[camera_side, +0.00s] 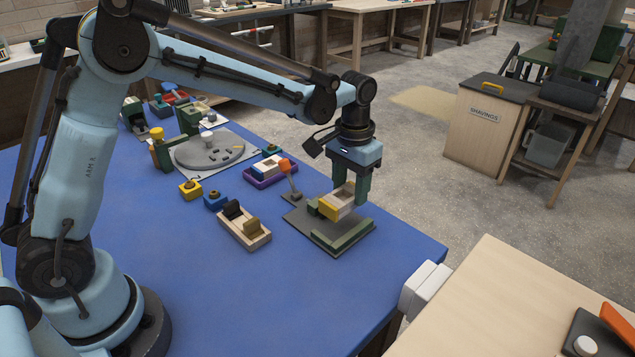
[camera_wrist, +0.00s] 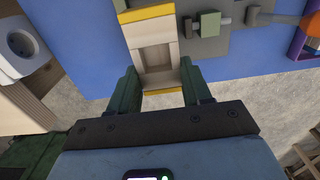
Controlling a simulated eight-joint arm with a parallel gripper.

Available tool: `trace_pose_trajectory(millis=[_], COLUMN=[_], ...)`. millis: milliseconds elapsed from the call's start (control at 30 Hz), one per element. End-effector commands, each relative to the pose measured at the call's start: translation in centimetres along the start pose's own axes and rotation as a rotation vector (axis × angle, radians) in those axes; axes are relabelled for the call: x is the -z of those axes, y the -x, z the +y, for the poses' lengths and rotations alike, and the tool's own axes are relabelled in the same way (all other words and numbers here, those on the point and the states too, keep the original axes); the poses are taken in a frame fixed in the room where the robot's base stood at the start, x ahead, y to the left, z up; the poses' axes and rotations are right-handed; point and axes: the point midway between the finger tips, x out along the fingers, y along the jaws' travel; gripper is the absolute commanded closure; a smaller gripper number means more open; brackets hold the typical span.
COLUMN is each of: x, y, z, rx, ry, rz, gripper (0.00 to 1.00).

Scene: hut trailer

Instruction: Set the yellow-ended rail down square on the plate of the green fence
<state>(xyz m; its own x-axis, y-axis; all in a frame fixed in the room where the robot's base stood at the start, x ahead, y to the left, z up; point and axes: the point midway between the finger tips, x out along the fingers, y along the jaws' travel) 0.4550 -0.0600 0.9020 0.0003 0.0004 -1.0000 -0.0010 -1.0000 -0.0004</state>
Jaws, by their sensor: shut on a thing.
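The pale wooden rail with yellow ends (camera_side: 342,204) is held between the dark green fingers of my gripper (camera_side: 349,190). In the wrist view the rail (camera_wrist: 155,55) runs lengthwise between the fingers (camera_wrist: 161,88), with yellow bands at both ends. The grey plate (camera_side: 300,218) lies on the blue table under the rail. The low green fence (camera_side: 343,240) stands along the plate's front side. The rail appears to be over the plate, behind the fence, with a shadow beneath it; the small gap is hard to judge. The rail hides part of the plate in both views.
An orange-handled clamp (camera_side: 290,180) stands at the plate's back left corner, with a small green block (camera_side: 313,207) near the rail. A wooden tray with dark and olive blocks (camera_side: 245,229) lies left. A purple tray (camera_side: 270,175) is behind. The table front is clear.

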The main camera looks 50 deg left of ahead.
Motion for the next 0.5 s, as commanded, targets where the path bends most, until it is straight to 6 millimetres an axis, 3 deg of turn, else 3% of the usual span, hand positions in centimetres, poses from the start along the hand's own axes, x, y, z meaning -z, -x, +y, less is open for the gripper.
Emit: trace_pose_trajectory(millis=[300, 500], x=[0.1, 0.0], y=[-3.7, -4.0], z=[-0.1, 0.0], rx=[0.0, 0.0], ry=[0.0, 0.0], rz=[0.0, 0.0], gripper=[0.86, 0.86])
